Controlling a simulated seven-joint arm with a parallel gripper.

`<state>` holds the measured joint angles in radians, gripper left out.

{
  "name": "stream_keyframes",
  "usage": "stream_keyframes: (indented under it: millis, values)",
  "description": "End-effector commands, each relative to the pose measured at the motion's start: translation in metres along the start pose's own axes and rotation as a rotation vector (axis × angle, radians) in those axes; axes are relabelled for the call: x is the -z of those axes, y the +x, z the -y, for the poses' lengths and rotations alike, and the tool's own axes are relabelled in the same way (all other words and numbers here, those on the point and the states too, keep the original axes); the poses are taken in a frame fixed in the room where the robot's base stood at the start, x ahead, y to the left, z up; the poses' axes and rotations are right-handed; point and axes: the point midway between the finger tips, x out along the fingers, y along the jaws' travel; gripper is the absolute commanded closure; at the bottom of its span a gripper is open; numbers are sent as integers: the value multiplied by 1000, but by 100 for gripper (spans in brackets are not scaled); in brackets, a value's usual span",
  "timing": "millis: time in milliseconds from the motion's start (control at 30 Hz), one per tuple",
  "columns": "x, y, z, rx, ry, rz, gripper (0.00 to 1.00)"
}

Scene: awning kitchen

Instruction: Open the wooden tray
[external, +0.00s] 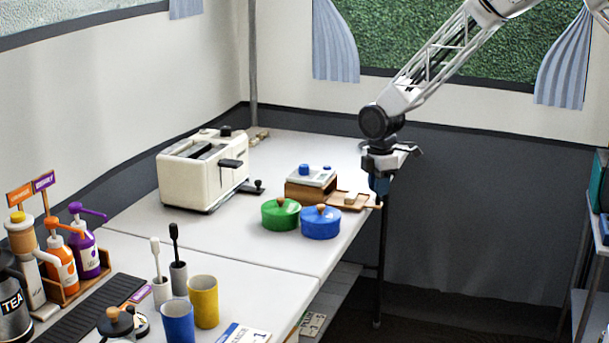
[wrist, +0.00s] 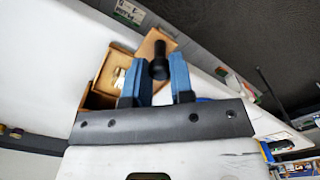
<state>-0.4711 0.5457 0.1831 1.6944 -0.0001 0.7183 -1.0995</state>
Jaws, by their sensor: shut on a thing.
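The wooden tray (external: 335,202) sticks out to the right from under a small wooden box with a white top (external: 310,183) on the table, so it stands open. A small pale block lies in it. In the wrist view the tray (wrist: 108,75) is left of my fingers, with a pale item inside. My gripper (external: 379,194) is at the tray's right end, near the table's right edge. In the wrist view its blue fingers (wrist: 164,80) are on either side of the tray's dark knob (wrist: 158,66), shut on it. The fingers partly hide the knob's contact.
A green pot (external: 280,215) and a blue pot (external: 321,224) stand close in front of the tray. A cream toaster (external: 203,172) is to the left. Cups and bottles fill the near left. The floor beyond the table's right edge is clear.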

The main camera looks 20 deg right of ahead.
Motion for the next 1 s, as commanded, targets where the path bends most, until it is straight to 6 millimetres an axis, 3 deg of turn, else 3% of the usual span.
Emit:
stream_keyframes:
  millis: [200, 233, 300, 733, 1000]
  values:
    - [1, -1, 0, -1, 0, -1, 100]
    - [1, -1, 0, -1, 0, -1, 75]
    - [1, -1, 0, -1, 0, 0, 66]
    - [1, -6, 0, 0, 0, 0, 66]
    - [1, -33, 0, -2, 0, -1, 66]
